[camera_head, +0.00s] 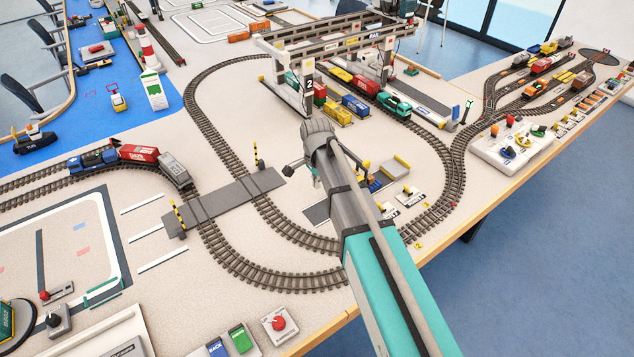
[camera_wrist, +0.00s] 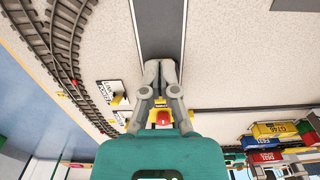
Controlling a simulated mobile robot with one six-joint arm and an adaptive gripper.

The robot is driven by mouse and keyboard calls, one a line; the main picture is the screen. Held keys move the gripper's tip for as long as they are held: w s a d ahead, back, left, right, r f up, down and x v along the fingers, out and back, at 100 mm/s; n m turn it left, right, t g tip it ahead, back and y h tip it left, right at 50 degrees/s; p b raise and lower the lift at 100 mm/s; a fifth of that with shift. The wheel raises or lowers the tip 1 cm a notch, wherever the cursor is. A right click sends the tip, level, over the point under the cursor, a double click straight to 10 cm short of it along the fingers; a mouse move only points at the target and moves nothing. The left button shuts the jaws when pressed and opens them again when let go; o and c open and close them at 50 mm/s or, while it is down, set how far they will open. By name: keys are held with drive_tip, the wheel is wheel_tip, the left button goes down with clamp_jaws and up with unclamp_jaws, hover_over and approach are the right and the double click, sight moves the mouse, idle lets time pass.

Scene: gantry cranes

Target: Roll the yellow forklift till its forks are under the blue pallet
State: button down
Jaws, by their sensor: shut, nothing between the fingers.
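My gripper (camera_wrist: 160,66) is shut and empty in the wrist view, with its fingertips together over a dark grey strip (camera_wrist: 161,28). A small yellow thing with a red top (camera_wrist: 164,118) shows between the finger links; I cannot tell whether it is the forklift. In the head view my arm hides most of the gripper and part of the table below it. Just right of the arm, a small blue thing (camera_head: 375,186) lies near yellow parts; it may be the pallet, but it is too small to be sure. The forks cannot be made out.
Curved track (camera_head: 452,165) runs around this area on the right. A gantry crane (camera_head: 308,88) stands behind, with a train (camera_head: 396,103) and several coloured containers (camera_head: 355,105) near it. A grey and yellow block (camera_head: 396,166) and labelled levers (camera_head: 408,195) are close to my arm.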

sight(365, 169)
drive_tip(key=shift+w+d, duration=0.1)
drive_tip(key=w+d+r+p, duration=0.1)
drive_tip(key=w+d, duration=0.1)
drive_tip(key=w, duration=0.1)
drive_tip(key=w+d, duration=0.2)
drive_tip(key=d, duration=0.1)
drive_tip(key=w+d+r+p, duration=0.1)
drive_tip(key=w+d, duration=0.2)
drive_tip(key=shift+w+d+r+p, duration=0.2)
drive_tip(key=shift+w+r+p, duration=0.15)
drive_tip(key=w+d+r+p, duration=0.2)
drive_tip(key=w+d, duration=0.4)
drive_tip(key=d, duration=0.4)
drive_tip(key=shift+w+d, duration=0.15)
drive_tip(key=shift+w, duration=0.1)
drive_tip(key=shift+f, duration=0.15)
wheel_tip(365, 169, down, 10)
drive_tip(key=b, duration=1)
drive_tip(key=shift+f+b, duration=0.15)
drive_tip(key=shift+b, duration=0.15)
drive_tip(key=shift+s+a+r, duration=0.25)
drive_tip(key=shift+s+a, duration=0.6)
drive_tip(key=shift+a, duration=0.15)
drive_tip(key=shift+s+a, duration=0.45)
drive_tip(key=shift+a, duration=0.1)
drive_tip(key=shift+a, duration=0.1)
